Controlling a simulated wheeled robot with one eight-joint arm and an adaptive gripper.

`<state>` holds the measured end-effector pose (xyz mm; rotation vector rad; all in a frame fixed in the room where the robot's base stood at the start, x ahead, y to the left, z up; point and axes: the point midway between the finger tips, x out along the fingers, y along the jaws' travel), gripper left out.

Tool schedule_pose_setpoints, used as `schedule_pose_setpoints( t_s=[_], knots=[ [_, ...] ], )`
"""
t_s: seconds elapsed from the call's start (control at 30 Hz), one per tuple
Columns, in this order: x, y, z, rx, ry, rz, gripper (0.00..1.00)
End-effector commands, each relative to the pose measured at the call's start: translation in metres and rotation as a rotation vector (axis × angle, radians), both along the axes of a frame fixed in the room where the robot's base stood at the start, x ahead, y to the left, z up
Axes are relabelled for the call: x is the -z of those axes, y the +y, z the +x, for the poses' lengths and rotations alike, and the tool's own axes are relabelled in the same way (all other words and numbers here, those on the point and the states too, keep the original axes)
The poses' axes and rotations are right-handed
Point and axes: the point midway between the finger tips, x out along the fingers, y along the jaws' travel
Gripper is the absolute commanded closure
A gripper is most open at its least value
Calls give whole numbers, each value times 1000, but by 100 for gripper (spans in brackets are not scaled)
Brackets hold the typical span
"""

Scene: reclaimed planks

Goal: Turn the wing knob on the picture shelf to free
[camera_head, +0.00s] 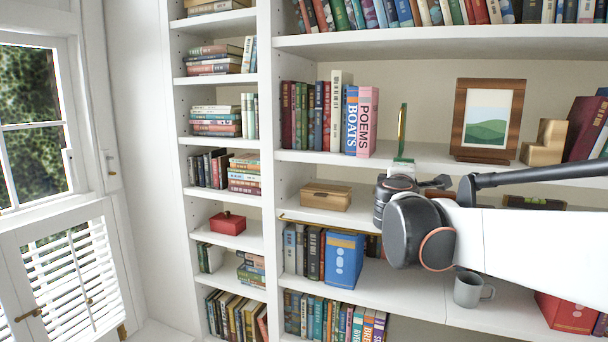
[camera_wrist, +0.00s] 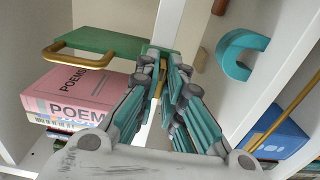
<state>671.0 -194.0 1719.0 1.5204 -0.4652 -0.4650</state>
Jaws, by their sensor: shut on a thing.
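My gripper (camera_wrist: 172,100) is shut at the front edge of the picture shelf (camera_head: 330,158), its teal-padded fingers close together in the wrist view. The wing knob seems to be between the fingers and is mostly hidden; a small brass piece (camera_wrist: 160,88) shows there. How far it is turned I cannot tell. A green piece with a brass loop (camera_wrist: 110,42) adjoins the fingertips. It stands upright in the head view (camera_head: 402,128), left of the framed picture (camera_head: 487,120).
The pink POEMS book (camera_head: 367,122) stands left of the green piece. Below are a wooden box (camera_head: 326,196), a blue box (camera_head: 343,260) and a grey mug (camera_head: 468,291). A teal curved piece (camera_wrist: 243,58) lies beyond the fingers in the wrist view.

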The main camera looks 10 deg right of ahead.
Motion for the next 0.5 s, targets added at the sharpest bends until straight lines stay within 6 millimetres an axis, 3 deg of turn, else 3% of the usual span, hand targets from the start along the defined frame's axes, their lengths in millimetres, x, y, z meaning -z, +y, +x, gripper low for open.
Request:
schedule_pose_setpoints(
  t_s=[0.47, 0.5],
  knots=[
    [0, 1, -4, 0, -9, 13, 100],
    [0, 1, -4, 0, -9, 13, 90]
  ],
)
